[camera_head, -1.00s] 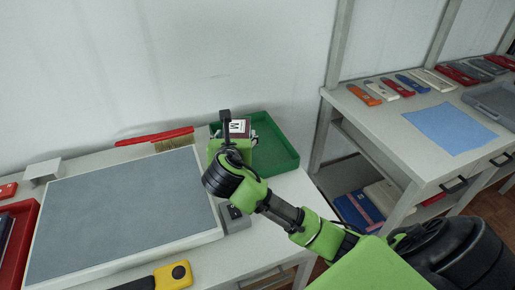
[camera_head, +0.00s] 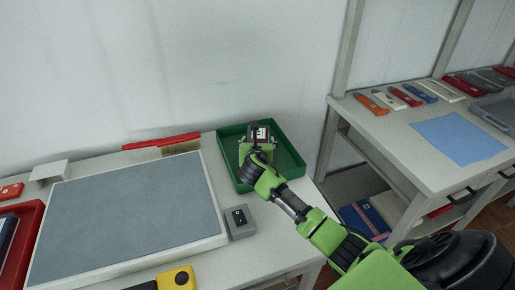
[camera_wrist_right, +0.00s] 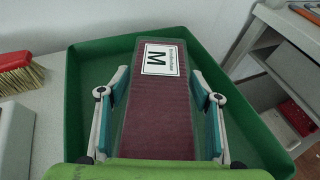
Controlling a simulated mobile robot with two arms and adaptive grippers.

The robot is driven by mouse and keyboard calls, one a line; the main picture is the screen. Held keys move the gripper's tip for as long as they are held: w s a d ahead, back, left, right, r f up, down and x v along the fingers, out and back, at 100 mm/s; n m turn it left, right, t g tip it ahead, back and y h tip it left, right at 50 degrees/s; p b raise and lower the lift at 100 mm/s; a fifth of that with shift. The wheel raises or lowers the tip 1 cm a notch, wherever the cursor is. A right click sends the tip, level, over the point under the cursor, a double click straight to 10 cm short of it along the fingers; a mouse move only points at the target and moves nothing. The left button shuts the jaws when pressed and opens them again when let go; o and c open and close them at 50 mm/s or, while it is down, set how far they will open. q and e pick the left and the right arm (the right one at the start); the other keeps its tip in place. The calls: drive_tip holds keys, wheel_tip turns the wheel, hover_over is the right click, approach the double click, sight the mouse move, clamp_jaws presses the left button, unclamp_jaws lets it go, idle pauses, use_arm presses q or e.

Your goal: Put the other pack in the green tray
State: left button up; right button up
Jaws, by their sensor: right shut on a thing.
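The pack is dark red and ribbed, with a white label marked M; it shows at the gripper in the head view (camera_head: 259,131) and large in the right wrist view (camera_wrist_right: 155,118). My right gripper (camera_head: 257,143) is shut on it, with one finger along each long side in the right wrist view (camera_wrist_right: 160,100). The green tray (camera_head: 289,158) stands on the bench's right end, and its wall also shows in the right wrist view (camera_wrist_right: 74,105). The pack is over the tray's inside; I cannot tell whether it touches the floor. My left gripper is not in view.
A grey mat (camera_head: 130,215) fills much of the bench. A small grey box (camera_head: 240,222) stands in front of the tray, and a red-handled brush (camera_head: 163,141) lies to its left. A red tray (camera_head: 22,245) is at far left. A second bench (camera_head: 400,135) stands to the right.

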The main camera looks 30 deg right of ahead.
drive_tip(key=shift+a+f, duration=0.1)
drive_tip(key=shift+f, duration=1.1)
drive_tip(key=o, duration=1.2)
drive_tip(key=shift+f, duration=0.15)
drive_tip(key=v, duration=1.2)
drive_tip(key=shift+r+p, duration=0.25)
drive_tip(key=shift+p, duration=0.15)
